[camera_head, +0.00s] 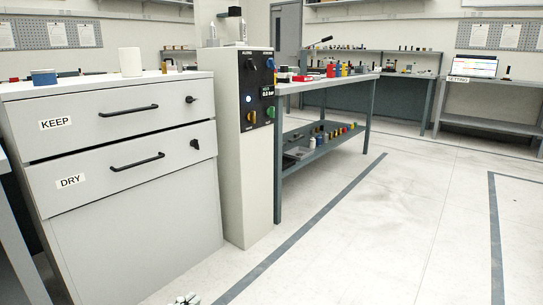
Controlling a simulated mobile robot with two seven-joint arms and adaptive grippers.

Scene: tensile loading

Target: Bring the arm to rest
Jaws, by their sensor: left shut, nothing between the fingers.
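Only a small part of my left gripper (187,299) shows, at the bottom edge of the head view, in front of the drawer cabinet's lower right. It is shut with nothing in it, and apart from the furniture. The rest of the left arm is out of the frame. My right gripper is not in view.
A grey cabinet (135,215) with closed drawers marked KEEP and DRY stands at the left. A control column (232,165) stands beside it. A workbench (345,79) with bottles is behind, and a laptop (474,66) sits far right. The pale floor (390,220) at right is clear.

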